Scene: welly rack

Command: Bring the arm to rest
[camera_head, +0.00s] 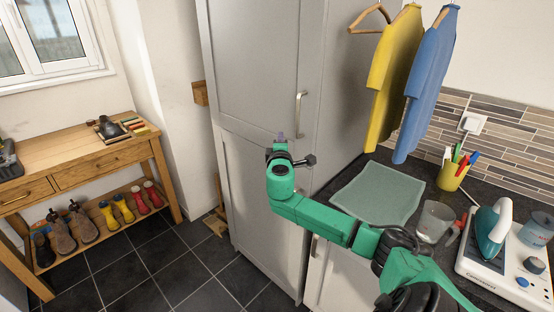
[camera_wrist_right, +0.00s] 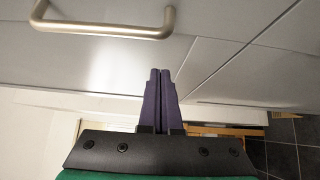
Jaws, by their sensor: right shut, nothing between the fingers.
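My right arm (camera_head: 318,217) is green and reaches in from the lower right of the head view, above the floor and the counter edge. My right gripper (camera_head: 281,136) is in front of the tall grey cupboard (camera_head: 262,60). In the right wrist view its purple fingers (camera_wrist_right: 160,88) are together with nothing between them. The cupboard's metal handle (camera_wrist_right: 105,27) shows near them in that view, apart from the fingers. My left gripper is not in view.
Yellow (camera_head: 395,65) and blue (camera_head: 427,80) garments hang above.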

